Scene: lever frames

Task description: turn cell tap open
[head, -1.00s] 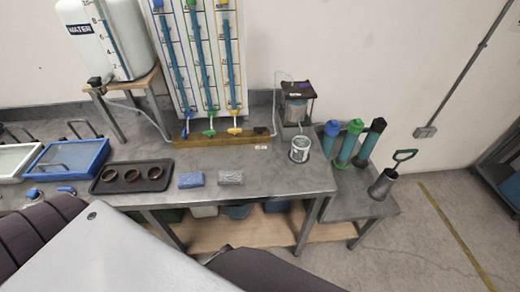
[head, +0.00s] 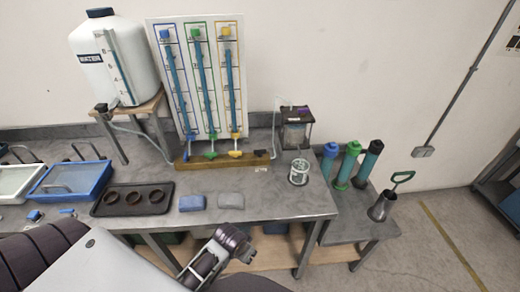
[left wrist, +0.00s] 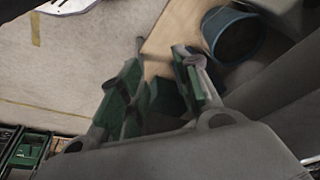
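The clear cell (head: 295,130) with a dark top and base stands at the back right of the bench in the head view. A tube runs up beside it. A small dark tap (head: 261,154) sits at the right end of the wooden base bar, left of the cell; its handle angle is too small to tell. My left wrist (head: 228,242) is below the bench's front edge, well short of the tap. In the left wrist view, my left gripper (left wrist: 160,72) has its green-padded fingers apart with nothing between them. My right gripper is not in view.
Blue, green and yellow taps (head: 211,154) sit under the tube board (head: 198,75). A white water tank (head: 105,65), a dark tray of rings (head: 132,198), two small blocks (head: 192,203) and a mesh cup (head: 299,172) are around. The bench front right is clear.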

